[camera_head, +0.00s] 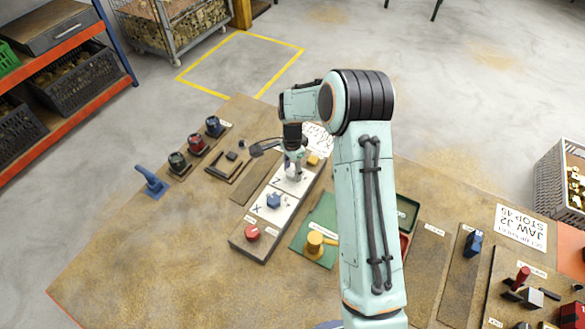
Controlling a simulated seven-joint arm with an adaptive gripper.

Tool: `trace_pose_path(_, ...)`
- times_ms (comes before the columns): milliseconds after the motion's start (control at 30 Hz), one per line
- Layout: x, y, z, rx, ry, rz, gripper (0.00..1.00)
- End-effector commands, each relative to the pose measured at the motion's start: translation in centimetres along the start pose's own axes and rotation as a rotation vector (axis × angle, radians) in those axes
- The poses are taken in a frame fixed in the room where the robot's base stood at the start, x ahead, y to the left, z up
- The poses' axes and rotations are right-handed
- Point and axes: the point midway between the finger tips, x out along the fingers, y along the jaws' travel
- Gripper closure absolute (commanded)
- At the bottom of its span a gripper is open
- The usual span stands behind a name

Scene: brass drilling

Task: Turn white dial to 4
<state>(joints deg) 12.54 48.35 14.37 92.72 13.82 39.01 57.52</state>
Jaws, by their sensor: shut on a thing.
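My gripper (293,172) points down at the far part of a dial panel on the wooden table. It is shut on the white dial (294,178), whose body is mostly hidden by the fingers. The dial sits on a white plate, and its pointer and numbers are too small or covered to read. On the same panel, nearer the camera, are a blue knob (273,201) on a white plate and a red button (252,233). A small yellow part (313,160) is just right of the gripper.
Left of the panel stand blue, red and dark knobs (196,144) and a blue lever (150,180). More fixtures (525,290) fill the right side. The table's front left is clear.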

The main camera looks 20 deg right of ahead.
Motion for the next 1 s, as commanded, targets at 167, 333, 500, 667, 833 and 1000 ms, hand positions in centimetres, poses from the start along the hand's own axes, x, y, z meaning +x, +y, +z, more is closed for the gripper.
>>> trace_pose_path(167, 0.15, 0.03, 0.02, 0.044, -0.001, 0.0, 1.0)
trace_pose_path(333, 0.15, 0.03, 0.02, 0.058, -0.001, 0.001, 1.0)
trace_pose_path(500, 0.15, 0.03, 0.02, 0.06, -0.001, 0.001, 1.0)
trace_pose_path(667, 0.15, 0.03, 0.02, 0.059, -0.001, 0.001, 1.0)
trace_pose_path(833, 0.11, 0.03, 0.02, 0.059, -0.001, 0.001, 0.39)
trace_pose_path(1000, 0.06, 0.01, 0.01, 0.059, 0.0, 0.0, 0.39)
